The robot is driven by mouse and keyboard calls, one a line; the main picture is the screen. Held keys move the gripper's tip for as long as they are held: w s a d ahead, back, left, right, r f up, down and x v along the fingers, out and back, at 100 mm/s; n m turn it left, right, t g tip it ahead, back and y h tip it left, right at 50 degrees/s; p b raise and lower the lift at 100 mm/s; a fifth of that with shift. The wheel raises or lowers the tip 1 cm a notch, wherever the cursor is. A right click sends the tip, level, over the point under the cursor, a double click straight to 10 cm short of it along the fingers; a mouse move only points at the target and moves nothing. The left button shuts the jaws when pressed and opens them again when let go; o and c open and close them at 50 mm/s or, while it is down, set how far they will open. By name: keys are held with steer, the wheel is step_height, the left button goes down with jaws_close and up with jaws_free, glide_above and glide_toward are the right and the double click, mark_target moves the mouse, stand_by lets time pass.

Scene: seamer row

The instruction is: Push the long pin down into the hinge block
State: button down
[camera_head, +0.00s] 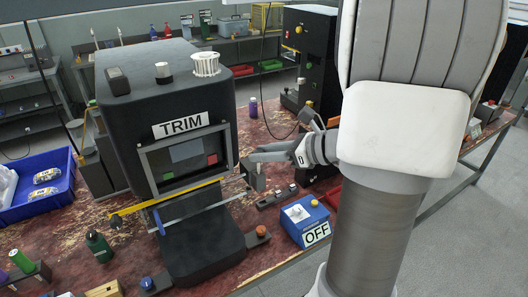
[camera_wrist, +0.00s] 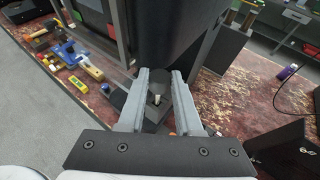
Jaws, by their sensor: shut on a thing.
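My gripper (camera_head: 253,155) reaches in from the right beside the TRIM machine, its fingers roughly level. The hinge block (camera_head: 256,178), small and dark grey, stands on the bench just below the fingertips. In the wrist view my gripper (camera_wrist: 160,74) frames the dark top of the block (camera_wrist: 153,118) between its fingers. The long pin (camera_wrist: 157,98) shows there as a short pale stub standing at the block. My gripper is shut on the pin, but the contact is hard to make out. The pin's lower part is hidden, so its depth in the block cannot be told.
The black TRIM machine (camera_head: 165,90) stands close on the left, with a yellow bar (camera_head: 165,200) across its front. A blue OFF box (camera_head: 303,218) sits nearby at the front. A purple bottle (camera_head: 253,107) stands behind. Some bare bench lies around the block.

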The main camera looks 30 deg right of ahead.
mark_target(264, 175)
steer(key=shift+f+b, duration=1.65)
steer(key=shift+f, duration=0.4)
steer(key=c, duration=0.5)
jaws_free()
steer(key=v, duration=1.7)
steer(key=shift+s+d, duration=0.15)
steer(key=shift+s, duration=0.1)
